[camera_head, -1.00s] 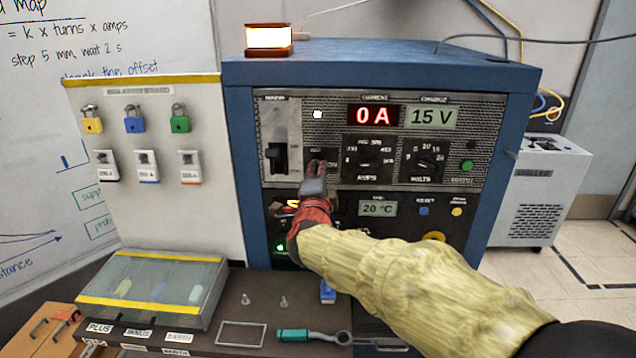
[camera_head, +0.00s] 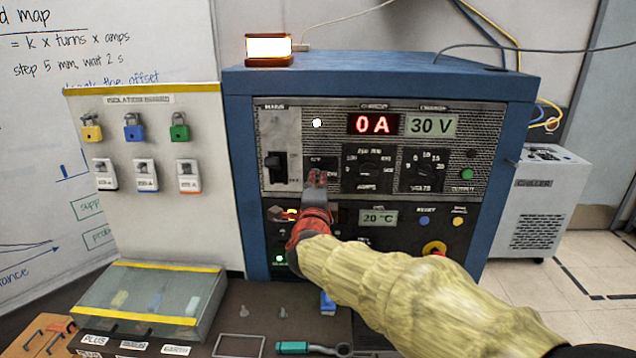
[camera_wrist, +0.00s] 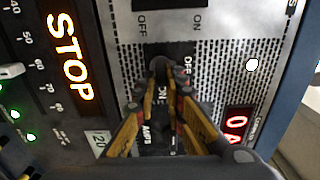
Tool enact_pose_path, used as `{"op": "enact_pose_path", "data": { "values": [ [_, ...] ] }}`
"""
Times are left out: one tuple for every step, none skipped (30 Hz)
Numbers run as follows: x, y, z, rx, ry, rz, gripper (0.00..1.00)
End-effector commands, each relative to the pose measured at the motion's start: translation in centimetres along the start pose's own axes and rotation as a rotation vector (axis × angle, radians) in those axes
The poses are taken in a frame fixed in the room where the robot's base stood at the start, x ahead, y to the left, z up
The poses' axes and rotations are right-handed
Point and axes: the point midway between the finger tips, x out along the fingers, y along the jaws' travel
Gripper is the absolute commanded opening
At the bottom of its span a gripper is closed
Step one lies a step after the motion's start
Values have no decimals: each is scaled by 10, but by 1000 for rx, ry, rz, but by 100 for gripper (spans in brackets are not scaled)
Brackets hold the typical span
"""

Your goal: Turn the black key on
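The black key (camera_wrist: 159,66) sits in a switch marked OFF and ON on the power supply panel. My gripper (camera_wrist: 162,84) is right at it in the wrist view, a yellow-padded finger on each side and the tips close together near the key. I cannot tell whether the tips touch or grip the key. In the head view my gripper (camera_head: 317,180) reaches up to the switch just below its OFF label and hides the key. Which way the key points is not clear.
A large dark lever (camera_head: 277,168) is left of the key, and the amps knob (camera_head: 368,168) is right. A lit STOP display (camera_wrist: 70,57) is below. The current display (camera_head: 374,124) reads 0 A, the voltage display (camera_head: 431,124) 30 V. An isolation board (camera_head: 205,230) stands left.

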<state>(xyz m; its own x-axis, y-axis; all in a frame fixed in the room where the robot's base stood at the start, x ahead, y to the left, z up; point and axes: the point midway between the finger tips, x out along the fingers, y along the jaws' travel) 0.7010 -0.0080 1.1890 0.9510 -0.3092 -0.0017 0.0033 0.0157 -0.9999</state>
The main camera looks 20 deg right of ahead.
Motion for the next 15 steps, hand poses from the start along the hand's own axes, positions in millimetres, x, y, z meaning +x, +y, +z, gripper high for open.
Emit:
{"op": "enact_pose_path", "data": {
  "values": [
    [0,1,0,-1,0,1,15],
    [0,1,0,-1,0,1,17],
    [0,1,0,-1,0,1,19],
    [0,0,0,-1,0,0,21],
    [0,0,0,-1,0,0,23],
    [0,0,0,-1,0,0,25],
    [0,0,0,-1,0,0,27],
    [0,0,0,-1,0,0,27],
    [0,0,0,-1,0,-1,27],
    [0,0,0,-1,0,-1,27],
    [0,0,0,-1,0,-1,27],
    [0,-1,0,-1,0,-1,27],
    [0,-1,0,-1,0,-1,27],
    [0,-1,0,-1,0,-1,27],
    [0,-1,0,-1,0,-1,27]
  ]
}}
